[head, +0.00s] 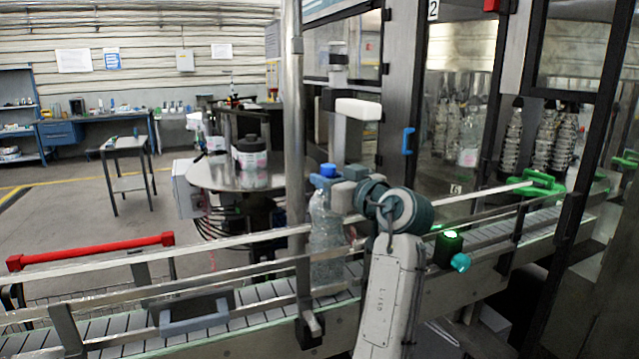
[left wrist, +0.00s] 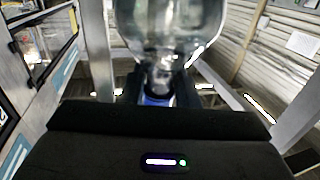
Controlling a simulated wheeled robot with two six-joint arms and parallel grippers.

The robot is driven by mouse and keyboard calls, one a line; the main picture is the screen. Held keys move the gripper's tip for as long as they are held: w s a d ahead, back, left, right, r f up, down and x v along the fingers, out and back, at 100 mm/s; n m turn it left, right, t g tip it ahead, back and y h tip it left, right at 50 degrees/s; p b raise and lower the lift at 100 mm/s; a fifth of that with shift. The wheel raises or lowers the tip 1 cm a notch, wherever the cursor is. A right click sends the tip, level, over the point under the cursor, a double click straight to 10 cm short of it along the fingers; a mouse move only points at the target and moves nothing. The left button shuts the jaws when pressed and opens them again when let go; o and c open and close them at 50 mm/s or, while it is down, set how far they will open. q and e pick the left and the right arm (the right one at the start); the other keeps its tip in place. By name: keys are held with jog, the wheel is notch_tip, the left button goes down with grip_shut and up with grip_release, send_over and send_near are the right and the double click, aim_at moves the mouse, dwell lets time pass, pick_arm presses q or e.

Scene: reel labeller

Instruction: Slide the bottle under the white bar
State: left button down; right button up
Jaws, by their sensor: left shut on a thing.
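The clear bottle (head: 325,240) with a blue cap (head: 328,170) is upright over the conveyor (head: 250,310), between its rails. The front rail crosses its lower part, and I cannot tell whether its base touches the belt. My left gripper (head: 334,188) is shut on the bottle near its neck, just below the cap. The left wrist view shows the bottle (left wrist: 170,25) and its blue cap (left wrist: 157,100) between the fingers. The white bar (head: 358,109) sits on a post behind and above the bottle; the bottle is not under it. My right gripper is out of view.
A metal pole (head: 294,130) stands just left of the bottle. Metal guide rails (head: 150,249) run along both sides of the conveyor. A round table (head: 215,175) with a labelled reel is behind. A green-lit button box (head: 448,248) is at the right. A red bar (head: 90,251) is at the left.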

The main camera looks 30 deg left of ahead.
pick_arm(q)
jog(key=shift+w+d+f+b, duration=0.15)
jog(key=shift+w+d+b, duration=0.3)
jog(key=shift+w+d, duration=1.65)
jog(key=shift+w, duration=0.35)
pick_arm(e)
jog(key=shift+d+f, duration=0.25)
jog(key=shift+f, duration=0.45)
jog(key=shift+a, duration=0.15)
